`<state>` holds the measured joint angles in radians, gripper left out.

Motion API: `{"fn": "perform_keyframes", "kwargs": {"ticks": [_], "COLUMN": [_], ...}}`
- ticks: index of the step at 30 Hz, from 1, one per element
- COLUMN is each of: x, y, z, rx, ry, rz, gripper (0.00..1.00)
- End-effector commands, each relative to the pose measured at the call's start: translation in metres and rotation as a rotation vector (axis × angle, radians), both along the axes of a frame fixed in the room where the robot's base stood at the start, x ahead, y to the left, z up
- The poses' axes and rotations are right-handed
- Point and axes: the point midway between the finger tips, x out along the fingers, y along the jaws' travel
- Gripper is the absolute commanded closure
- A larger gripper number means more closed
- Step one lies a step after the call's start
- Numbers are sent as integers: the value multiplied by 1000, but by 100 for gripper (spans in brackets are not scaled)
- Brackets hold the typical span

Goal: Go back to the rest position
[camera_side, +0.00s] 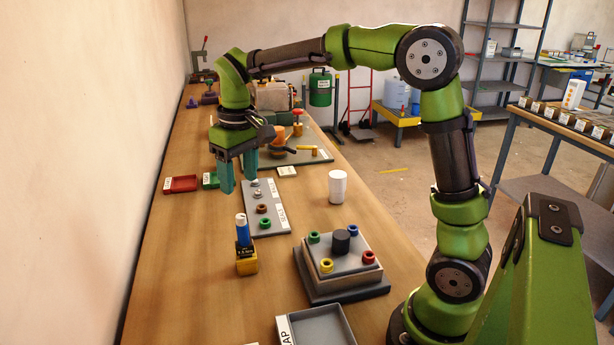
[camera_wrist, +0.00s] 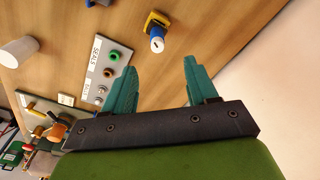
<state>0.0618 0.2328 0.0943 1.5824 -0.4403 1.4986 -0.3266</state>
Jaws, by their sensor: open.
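My gripper (camera_side: 238,176) has teal fingers that stand apart with nothing between them. In the side view it hangs above the bench, over the far left part of the grey seals board (camera_side: 256,222).
A blue, white-capped tube stands in a yellow block (camera_side: 246,265). A white cup (camera_side: 338,186), a grey fixture (camera_side: 341,262) with coloured rings, and a scrap tray (camera_side: 322,326) are on the bench. Red (camera_side: 181,184) and green (camera_side: 210,180) trays lie near the wall at left.

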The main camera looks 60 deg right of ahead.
Motion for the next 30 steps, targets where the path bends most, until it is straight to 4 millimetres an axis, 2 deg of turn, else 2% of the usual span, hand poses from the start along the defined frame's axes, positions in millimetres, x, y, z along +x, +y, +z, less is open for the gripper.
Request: {"fn": "perform_keyframes", "kwargs": {"ticks": [7, 12, 16, 21, 30], "x": [-74, -127, -158, -181, -183], "y": [11, 17, 19, 22, 22], "z": [9, 7, 2, 3, 10], "rx": [82, 161, 213, 247, 252], "ry": [-199, -345, -436, -500, -531], "rz": [-130, -222, -264, -272, -265], "gripper": [42, 42, 42, 42, 42]}}
